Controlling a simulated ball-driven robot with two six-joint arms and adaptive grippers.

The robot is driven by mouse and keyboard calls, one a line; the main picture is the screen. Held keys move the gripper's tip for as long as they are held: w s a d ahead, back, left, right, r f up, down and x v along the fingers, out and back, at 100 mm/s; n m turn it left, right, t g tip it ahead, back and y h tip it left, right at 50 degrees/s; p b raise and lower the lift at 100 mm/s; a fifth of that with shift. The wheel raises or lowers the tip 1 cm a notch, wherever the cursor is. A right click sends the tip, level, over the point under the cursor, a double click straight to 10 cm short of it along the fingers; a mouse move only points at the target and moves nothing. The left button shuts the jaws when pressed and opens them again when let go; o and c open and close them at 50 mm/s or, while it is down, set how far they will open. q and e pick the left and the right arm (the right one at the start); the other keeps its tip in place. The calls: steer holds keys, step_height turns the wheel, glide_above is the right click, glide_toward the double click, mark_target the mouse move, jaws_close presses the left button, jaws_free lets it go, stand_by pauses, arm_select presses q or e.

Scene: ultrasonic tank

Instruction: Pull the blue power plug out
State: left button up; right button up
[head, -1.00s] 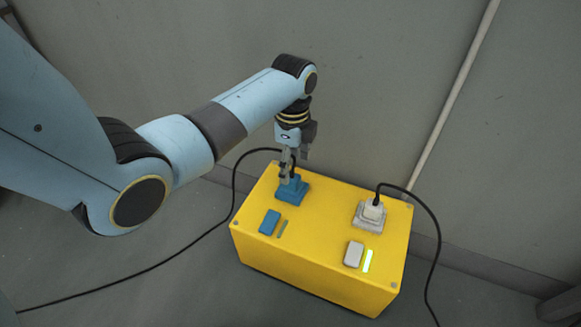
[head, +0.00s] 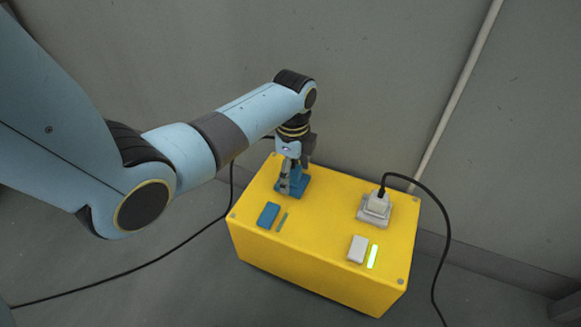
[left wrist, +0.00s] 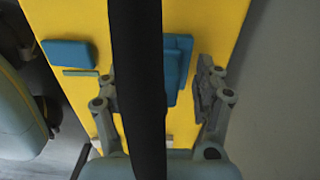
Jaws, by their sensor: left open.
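The blue power plug (left wrist: 172,80) sits in its blue socket (head: 304,188) on top of the yellow box (head: 328,213). In the head view, my left gripper mostly hides the plug. My left gripper (head: 291,183) points down over the plug and is open. In the left wrist view, its two fingers (left wrist: 157,92) stand on either side of the plug, with a gap clearest on the right. The plug's black cable (left wrist: 140,60) crosses close before that camera and covers part of the plug. My right gripper is not in view.
A blue switch (head: 268,214) with an unlit indicator (head: 282,222) lies in front of the blue socket. A wall (head: 400,80) stands behind.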

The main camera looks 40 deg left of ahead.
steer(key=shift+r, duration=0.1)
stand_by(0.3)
arm_select(q)
steer(key=shift+r+p, duration=0.1)
steer(key=shift+p, duration=0.2)
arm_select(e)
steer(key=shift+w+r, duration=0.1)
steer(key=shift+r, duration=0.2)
arm_select(q)
steer(key=shift+p, duration=0.3)
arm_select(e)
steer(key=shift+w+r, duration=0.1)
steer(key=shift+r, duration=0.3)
arm_select(q)
steer(key=shift+c, duration=0.2)
jaws_close()
steer(key=shift+r+p, duration=2.8)
steer(key=shift+r, duration=0.15)
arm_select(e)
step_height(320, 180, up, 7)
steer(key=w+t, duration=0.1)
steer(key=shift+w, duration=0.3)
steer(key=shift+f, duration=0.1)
